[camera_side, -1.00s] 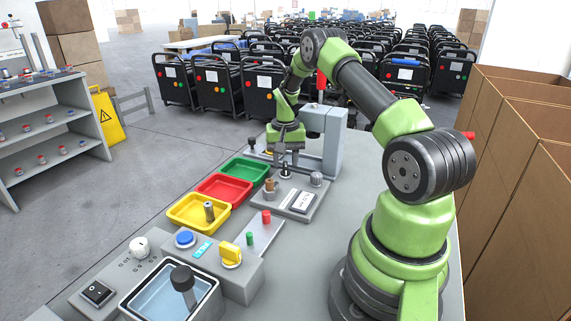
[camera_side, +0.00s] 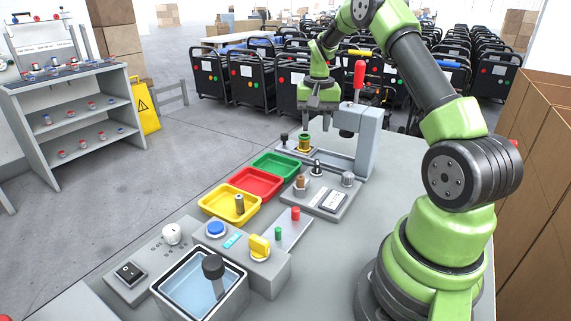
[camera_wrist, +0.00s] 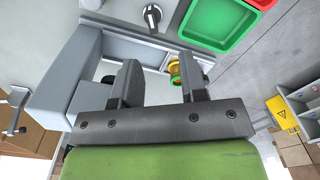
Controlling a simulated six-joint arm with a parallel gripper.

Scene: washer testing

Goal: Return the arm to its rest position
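My gripper (camera_side: 318,118) is raised above the far end of the bench, near the press with the red lever (camera_side: 359,80). In the wrist view my gripper (camera_wrist: 163,78) has its two fingers well apart with nothing held between them. A yellow-and-green round piece (camera_side: 304,143) sits on the plate near the press, below my gripper. A yellow round piece (camera_wrist: 175,72) also shows in the wrist view, partly hidden by the right finger.
A gauge plate (camera_side: 328,205), control panel and water basin (camera_side: 200,290) stand nearer. Cardboard boxes (camera_side: 540,200) stand right.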

